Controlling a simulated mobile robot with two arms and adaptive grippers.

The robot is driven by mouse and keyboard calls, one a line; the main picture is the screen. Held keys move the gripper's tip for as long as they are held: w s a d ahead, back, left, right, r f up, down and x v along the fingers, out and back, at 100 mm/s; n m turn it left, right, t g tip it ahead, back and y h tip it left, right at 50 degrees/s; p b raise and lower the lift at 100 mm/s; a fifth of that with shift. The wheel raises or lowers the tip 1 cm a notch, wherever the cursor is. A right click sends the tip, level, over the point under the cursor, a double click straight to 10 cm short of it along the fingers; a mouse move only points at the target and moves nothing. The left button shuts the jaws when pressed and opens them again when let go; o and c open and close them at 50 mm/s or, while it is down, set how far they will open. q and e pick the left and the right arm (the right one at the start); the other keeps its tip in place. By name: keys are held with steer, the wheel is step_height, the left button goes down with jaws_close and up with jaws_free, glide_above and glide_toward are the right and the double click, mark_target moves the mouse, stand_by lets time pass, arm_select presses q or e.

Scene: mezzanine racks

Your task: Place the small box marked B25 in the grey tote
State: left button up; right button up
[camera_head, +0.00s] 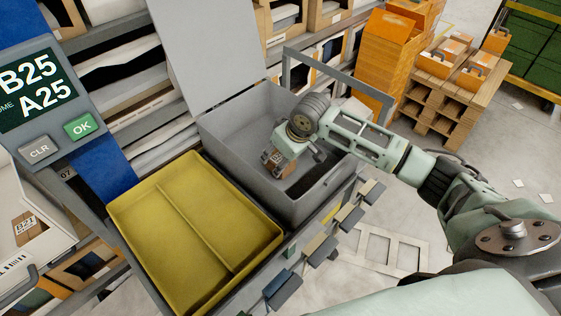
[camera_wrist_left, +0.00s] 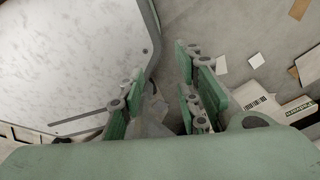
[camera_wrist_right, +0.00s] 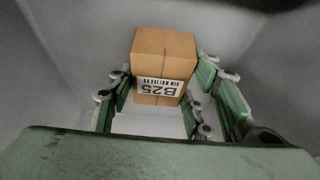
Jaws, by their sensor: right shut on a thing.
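The small brown box marked B25 (camera_wrist_right: 165,62) is between the fingers of my right gripper (camera_wrist_right: 160,92) in the right wrist view, its label facing the camera and upside down. Grey walls surround it there. In the head view my right gripper (camera_head: 292,153) reaches down into the open grey tote (camera_head: 225,135), shut on the box (camera_head: 274,161), which is partly hidden by the fingers. I cannot tell whether the box touches the tote floor. My left gripper (camera_wrist_left: 158,88) shows only in the left wrist view, open and empty.
A yellow divided tray (camera_head: 147,222) sits left of the tote. The tote's lid (camera_head: 205,40) stands open behind it. A screen (camera_head: 35,88) reads B25 and A25. A white bin (camera_head: 30,195) with a labelled brown box (camera_head: 26,227) is at far left. Orange boxes (camera_head: 388,55) stand behind.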

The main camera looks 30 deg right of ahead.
steer(key=shift+f, duration=1.1)
steer(key=o, duration=1.2)
steer(key=shift+f, duration=0.1)
steer(key=v, duration=1.2)
